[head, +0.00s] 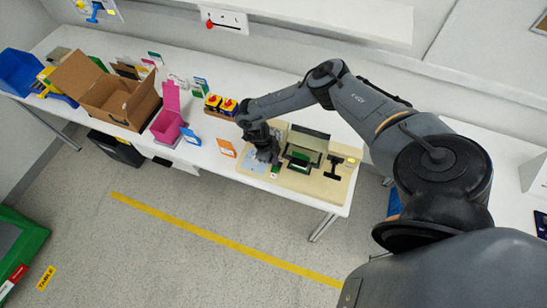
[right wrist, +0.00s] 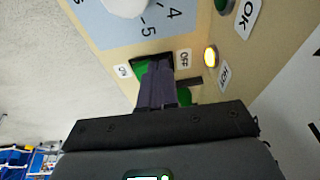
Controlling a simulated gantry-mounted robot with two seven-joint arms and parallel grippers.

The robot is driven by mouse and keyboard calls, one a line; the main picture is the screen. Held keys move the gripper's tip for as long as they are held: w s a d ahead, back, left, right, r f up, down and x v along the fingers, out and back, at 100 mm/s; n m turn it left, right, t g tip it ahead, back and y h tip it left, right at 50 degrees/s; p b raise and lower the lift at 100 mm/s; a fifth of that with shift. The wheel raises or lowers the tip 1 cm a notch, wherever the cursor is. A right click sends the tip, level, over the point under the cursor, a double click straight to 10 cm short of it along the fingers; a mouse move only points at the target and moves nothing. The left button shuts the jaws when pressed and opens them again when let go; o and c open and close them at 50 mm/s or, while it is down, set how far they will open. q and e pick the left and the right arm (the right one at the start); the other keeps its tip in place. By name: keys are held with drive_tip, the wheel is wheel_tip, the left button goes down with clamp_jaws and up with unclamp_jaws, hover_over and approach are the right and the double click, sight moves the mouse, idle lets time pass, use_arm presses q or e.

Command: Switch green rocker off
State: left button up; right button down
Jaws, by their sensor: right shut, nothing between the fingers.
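My right gripper (right wrist: 157,68) is shut and empty. Its fingertips are over the rocker and hide much of it. Whether they touch it, and which way the rocker is tilted, I cannot tell. In the head view my right gripper (head: 269,158) is low over the panel's left part. My left gripper is not in view.
A cardboard box (head: 108,95) and a pink bin (head: 167,122) stand left on the table.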

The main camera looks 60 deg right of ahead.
drive_tip(key=shift+a+r, duration=0.15)
drive_tip(key=shift+a, duration=0.3)
drive_tip(key=shift+r+p, duration=0.55)
drive_tip(key=shift+p, duration=0.15)
drive_tip(key=r+p, duration=0.3)
drive_tip(key=shift+d+r, duration=0.35)
drive_tip(key=shift+r, duration=0.05)
drive_tip(key=w+d+r+b, duration=0.1)
drive_tip(key=w+r+b, duration=0.1)
drive_tip(key=r, duration=0.6)
drive_tip(key=shift+w+d+r, duration=0.2)
drive_tip(key=shift+w+d, duration=0.2)
drive_tip(key=shift+w, duration=0.1)
